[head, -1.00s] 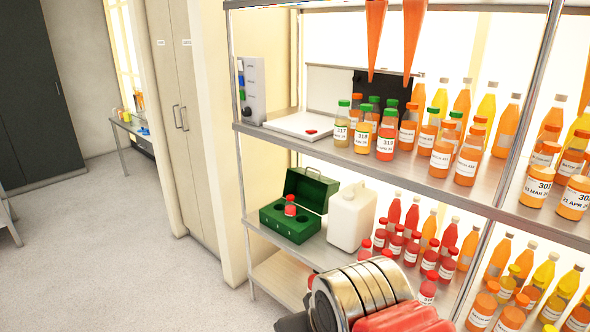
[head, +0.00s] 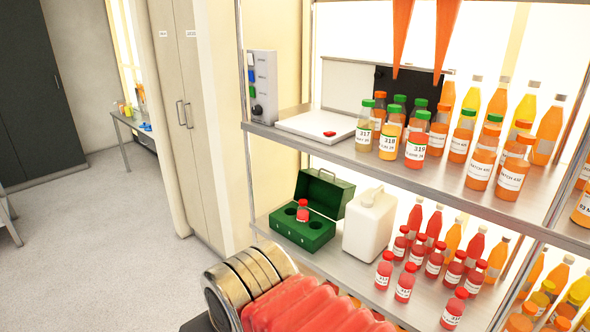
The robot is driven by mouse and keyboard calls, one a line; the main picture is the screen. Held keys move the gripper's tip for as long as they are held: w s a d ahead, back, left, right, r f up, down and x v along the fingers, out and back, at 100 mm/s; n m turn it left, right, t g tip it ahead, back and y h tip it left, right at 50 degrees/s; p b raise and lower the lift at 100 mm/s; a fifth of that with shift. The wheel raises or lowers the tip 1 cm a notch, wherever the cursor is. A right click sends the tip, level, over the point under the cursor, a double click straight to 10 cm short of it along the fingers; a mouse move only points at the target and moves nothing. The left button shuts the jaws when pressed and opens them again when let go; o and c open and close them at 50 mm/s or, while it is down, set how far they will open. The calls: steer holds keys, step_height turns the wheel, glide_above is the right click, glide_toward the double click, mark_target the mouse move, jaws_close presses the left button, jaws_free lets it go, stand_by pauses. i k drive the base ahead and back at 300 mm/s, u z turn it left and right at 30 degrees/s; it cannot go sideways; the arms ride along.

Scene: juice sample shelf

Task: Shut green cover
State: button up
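A green case (head: 296,236) stands on the lower shelf at its left end. Its green cover (head: 329,192) is open, standing up at the back right with a handle on its top edge. The case has several round holes, and a red-capped bottle (head: 303,211) stands in one of them. My gripper (head: 417,78) shows as two orange tapered fingers pointing down from the top edge. They are apart with nothing between them, well above and to the right of the case. The upper part of my gripper is out of view.
A white jug (head: 370,228) stands just right of the case, close to the cover. Red bottles (head: 404,282) crowd the shelf further right. The upper shelf (head: 340,152) holds labelled bottles and a white scale (head: 316,125). The floor at left is clear.

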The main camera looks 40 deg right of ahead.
mark_target(326, 194)
steer(key=i, duration=1.5)
steer(key=z, duration=0.6)
